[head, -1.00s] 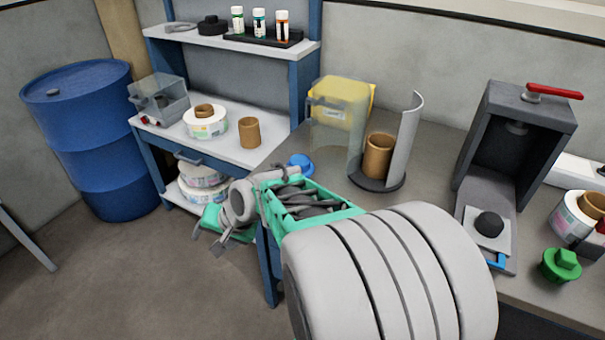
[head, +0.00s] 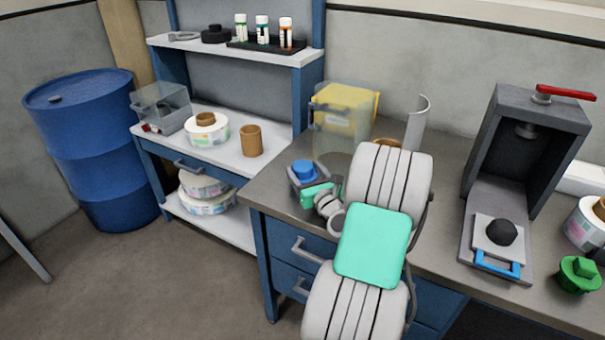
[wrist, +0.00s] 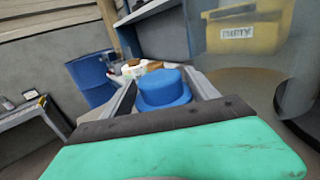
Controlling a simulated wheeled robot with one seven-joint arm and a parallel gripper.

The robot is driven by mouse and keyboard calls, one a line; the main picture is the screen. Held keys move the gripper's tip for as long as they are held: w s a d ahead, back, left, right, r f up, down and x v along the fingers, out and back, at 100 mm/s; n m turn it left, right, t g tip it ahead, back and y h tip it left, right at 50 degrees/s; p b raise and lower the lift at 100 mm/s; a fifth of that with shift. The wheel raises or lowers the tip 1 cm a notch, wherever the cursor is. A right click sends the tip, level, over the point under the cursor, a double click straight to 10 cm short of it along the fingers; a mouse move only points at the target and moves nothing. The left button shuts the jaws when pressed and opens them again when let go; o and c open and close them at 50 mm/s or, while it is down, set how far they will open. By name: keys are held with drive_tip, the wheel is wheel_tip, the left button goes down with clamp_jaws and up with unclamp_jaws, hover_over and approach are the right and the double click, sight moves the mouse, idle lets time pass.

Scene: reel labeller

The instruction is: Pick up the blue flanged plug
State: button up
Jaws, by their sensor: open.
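The blue flanged plug (head: 303,170) stands upright on the grey worktop near its left end, a round top above a wider flange. In the wrist view the plug (wrist: 162,90) is between the two fingers of my gripper (wrist: 165,84). My gripper (head: 305,178) is open around it in the head view, with a finger on each side. I cannot tell if either finger touches the plug. My arm hides part of the worktop.
A clear guard with a yellow bin (head: 345,107) stands just behind the plug. A curved grey shield (head: 416,122) is to the right, partly hidden by my arm. A grey press (head: 525,150) and a green plug (head: 578,274) stand further right.

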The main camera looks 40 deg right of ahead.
drive_tip(key=shift+w, duration=0.15)
drive_tip(key=shift+c, duration=0.2)
drive_tip(key=c, duration=1.2)
